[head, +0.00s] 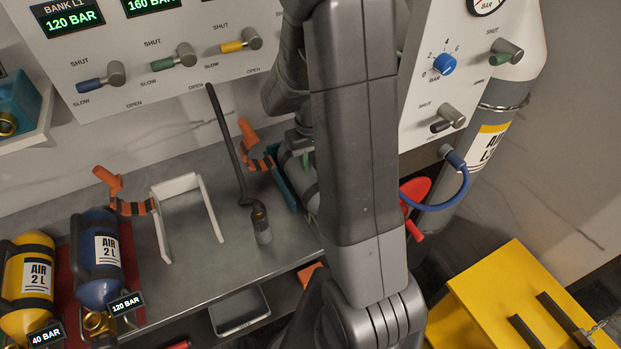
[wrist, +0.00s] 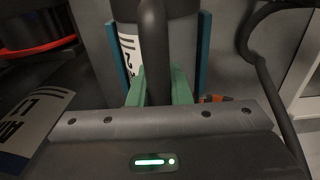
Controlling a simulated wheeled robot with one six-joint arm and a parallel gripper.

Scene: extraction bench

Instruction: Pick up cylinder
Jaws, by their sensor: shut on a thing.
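A grey cylinder (head: 296,172) with a dark handle lies in a teal cradle (head: 285,190) on the bench, mostly hidden behind my arm. In the wrist view its white label (wrist: 131,52) shows between the teal cradle sides (wrist: 203,50). My gripper (wrist: 160,88) has its green fingers closed on both sides of the dark handle (wrist: 153,45). I cannot tell whether the cylinder is clear of the cradle.
A white frame (head: 162,223) and a black hose with a metal end fitting (head: 261,222) are on the bench left of the cradle. An orange-handled strap (head: 248,135) is beside the cradle. A valve panel (head: 160,50) is behind. A yellow step (head: 510,295) is at right.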

